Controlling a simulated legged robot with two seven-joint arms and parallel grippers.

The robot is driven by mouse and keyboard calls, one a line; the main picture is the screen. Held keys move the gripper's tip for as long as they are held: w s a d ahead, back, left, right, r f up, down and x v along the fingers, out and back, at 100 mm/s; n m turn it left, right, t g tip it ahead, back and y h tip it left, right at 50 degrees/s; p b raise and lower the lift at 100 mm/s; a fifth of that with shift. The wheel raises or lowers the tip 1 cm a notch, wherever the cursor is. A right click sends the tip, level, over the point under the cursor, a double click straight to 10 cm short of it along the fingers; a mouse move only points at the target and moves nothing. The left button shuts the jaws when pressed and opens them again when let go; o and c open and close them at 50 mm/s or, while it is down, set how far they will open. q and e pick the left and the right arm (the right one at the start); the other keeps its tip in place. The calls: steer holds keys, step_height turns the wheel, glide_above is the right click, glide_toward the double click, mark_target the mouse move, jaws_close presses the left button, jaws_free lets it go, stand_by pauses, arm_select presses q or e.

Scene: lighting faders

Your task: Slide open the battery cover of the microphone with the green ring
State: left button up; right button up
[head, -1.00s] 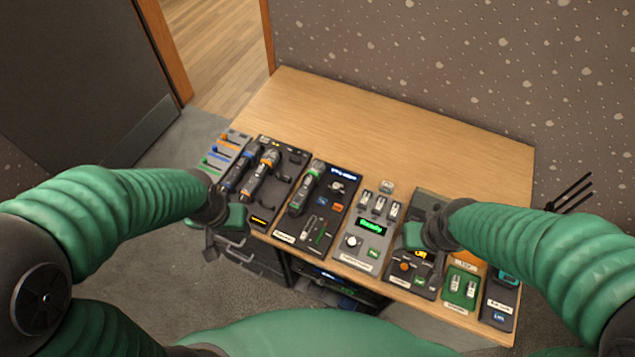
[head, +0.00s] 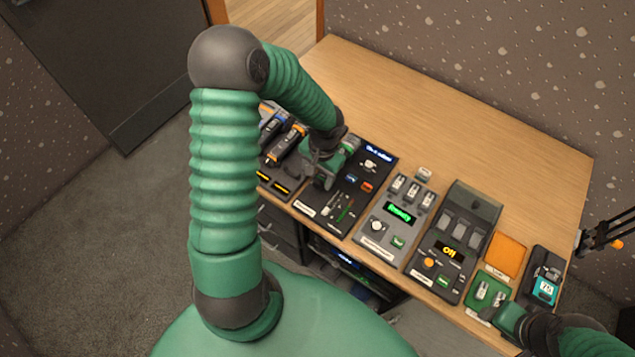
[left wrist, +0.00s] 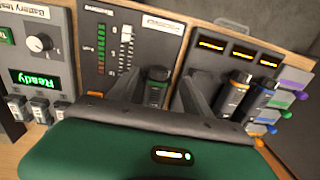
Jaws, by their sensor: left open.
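The microphone with the green ring lies on a dark panel (head: 372,187). In the head view my left gripper (head: 322,168) is over it and hides most of it. In the left wrist view the dark end of this microphone (left wrist: 157,78) shows between my two open fingers, with a finger on either side. I cannot tell whether they touch it. The battery cover is not clearly visible. My right gripper (head: 510,320) is at the lower right by the green battery tray (head: 474,303); its fingers are not clear.
Microphones with an orange ring (left wrist: 236,88) and a blue ring (left wrist: 262,88) lie beside it. A tester reading Ready (head: 400,213), a panel reading Off (head: 450,251) and an orange pad (head: 505,255) stand to the right. The back of the wooden table (head: 450,120) is clear.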

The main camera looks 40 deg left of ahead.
mark_target(317, 183)
arm_select(q)
step_height(317, 183, down, 3)
steer(key=shift+s+a+f, duration=0.1)
steer(key=shift+f, duration=0.45)
steer(key=shift+c, duration=0.5)
jaws_close()
steer(key=shift+s+d+b, duration=0.15)
steer(key=shift+s+b, duration=0.25)
steer(key=shift+s, duration=1.1)
steer(key=shift+s+d+b, duration=0.15)
steer(key=shift+s+b, duration=0.2)
steer(key=shift+s, duration=1.1)
steer(key=shift+o, duration=0.4)
jaws_free()
